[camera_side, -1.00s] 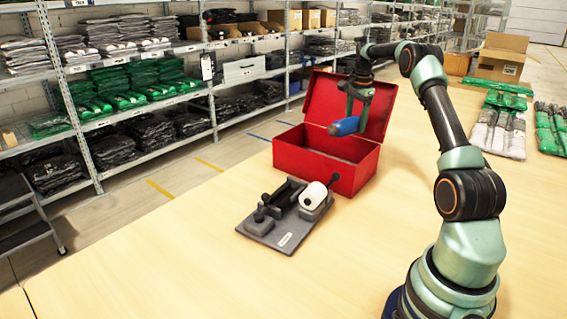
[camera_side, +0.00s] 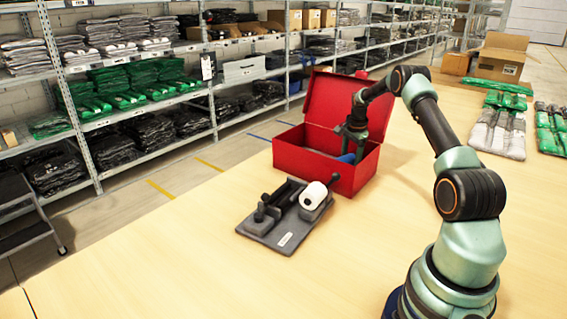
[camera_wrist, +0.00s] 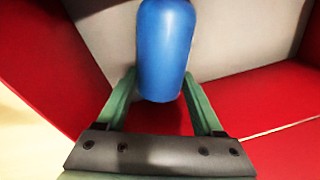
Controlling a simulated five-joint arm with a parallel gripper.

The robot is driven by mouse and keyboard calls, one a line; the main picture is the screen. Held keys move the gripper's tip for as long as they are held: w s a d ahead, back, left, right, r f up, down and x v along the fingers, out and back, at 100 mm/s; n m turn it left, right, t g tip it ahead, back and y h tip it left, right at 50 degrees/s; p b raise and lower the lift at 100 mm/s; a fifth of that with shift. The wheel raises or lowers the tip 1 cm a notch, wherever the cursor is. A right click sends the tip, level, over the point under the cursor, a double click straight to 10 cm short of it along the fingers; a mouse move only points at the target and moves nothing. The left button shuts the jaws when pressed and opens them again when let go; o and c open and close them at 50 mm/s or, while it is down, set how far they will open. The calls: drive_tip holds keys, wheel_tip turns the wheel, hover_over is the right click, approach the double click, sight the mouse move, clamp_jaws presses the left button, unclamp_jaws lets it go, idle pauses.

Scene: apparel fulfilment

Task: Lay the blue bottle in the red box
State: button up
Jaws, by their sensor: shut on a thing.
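The red box (camera_side: 312,165) stands open on the table with its lid raised at the back. The blue bottle (camera_side: 347,158) is inside the box opening, partly hidden by the front wall in the side view. In the wrist view the bottle (camera_wrist: 167,50) lies between the two green fingers, with red walls and a grey inner surface around it. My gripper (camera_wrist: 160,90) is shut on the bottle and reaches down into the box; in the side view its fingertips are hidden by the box. I cannot tell whether the bottle touches the box floor.
A grey tape dispenser (camera_side: 285,215) with a white roll stands just in front of the box. Bagged clothes (camera_side: 497,135) and a cardboard box (camera_side: 502,58) lie at the back right. The table front is clear.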

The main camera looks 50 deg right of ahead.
drive_tip(key=shift+f, duration=0.1)
drive_tip(key=o, duration=1.4)
wheel_tip(320, 180, up, 11)
drive_tip(key=a, duration=0.1)
drive_tip(key=w+a+r+n+t, duration=0.15)
drive_tip(key=a+r+n, duration=0.35)
drive_tip(key=a+r, duration=0.55)
drive_tip(key=s+a+r+n+t, duration=0.1)
drive_tip(key=s+a+r+n, duration=0.3)
drive_tip(key=a, duration=0.7)
drive_tip(key=s+a+n+t, duration=0.1)
drive_tip(key=a+n, duration=0.6)
drive_tip(key=a, duration=0.5)
drive_tip(key=s+a+f+n, duration=0.1)
drive_tip(key=s+a+n, duration=0.1)
drive_tip(key=s+a+f+n, duration=0.1)
drive_tip(key=s+a+n, duration=0.1)
drive_tip(key=s+a, duration=0.1)
drive_tip(key=s+a+f+n+t+y, duration=0.1)
drive_tip(key=s+a+n, duration=0.1)
drive_tip(key=a, duration=0.1)
drive_tip(key=shift+s+a+f, duration=0.15)
drive_tip(key=shift+a+f, duration=0.05)
